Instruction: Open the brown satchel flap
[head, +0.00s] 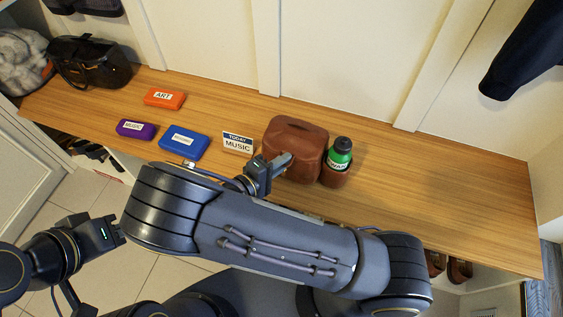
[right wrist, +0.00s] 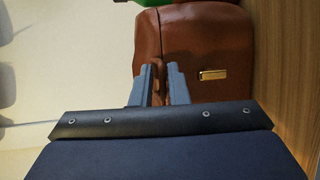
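The brown satchel (head: 297,138) stands on the wooden bench top, and its flap looks closed. In the right wrist view the satchel (right wrist: 205,40) appears turned sideways, with a gold clasp (right wrist: 213,75) on its front. My right gripper (head: 285,160) is at the satchel's front. In the right wrist view its two fingers (right wrist: 163,68) are a narrow gap apart, with brown leather showing between them. I see no leather clearly pinched, and contact is hard to tell. My left gripper (head: 118,232) is at the lower left, away from the satchel; its finger opening is unclear.
A green bottle (head: 340,154) stands in a brown holder (head: 334,176) right beside the satchel. A "TODAY MUSIC" sign (head: 238,142) is on its left, then blue (head: 184,141), purple (head: 136,128) and orange (head: 165,98) cases. A black bag (head: 90,62) sits far left. The bench's right part is clear.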

